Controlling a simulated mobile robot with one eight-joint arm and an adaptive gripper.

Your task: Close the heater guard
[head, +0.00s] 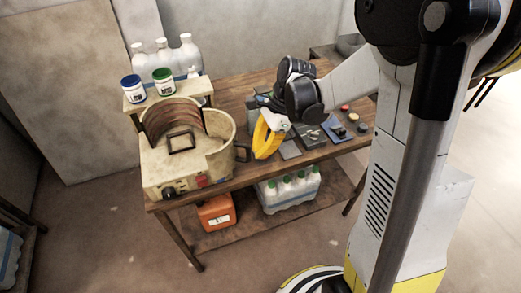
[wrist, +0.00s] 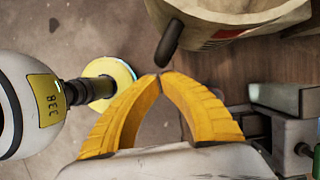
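The beige heater unit (head: 172,172) with a round vat (head: 224,140) stands at the left end of the wooden table. A curved brown ribbed panel (head: 172,116), which looks like the heater guard, stands raised at the vat's back; I cannot tell how it is hinged. A dark square frame (head: 181,141) sits in front of it. My gripper (head: 264,152) is right of the vat, apart from the panel. In the wrist view my gripper (wrist: 160,76) has its yellow fingertips together with nothing seen between them. A dark handle (wrist: 169,42) on the vat is just beyond the tips. The panel is not visible there.
Tools and small parts lie on the table (head: 236,92) to the right, near my gripper. An orange canister (head: 216,213) and a pack of bottles (head: 290,190) sit on the lower shelf.

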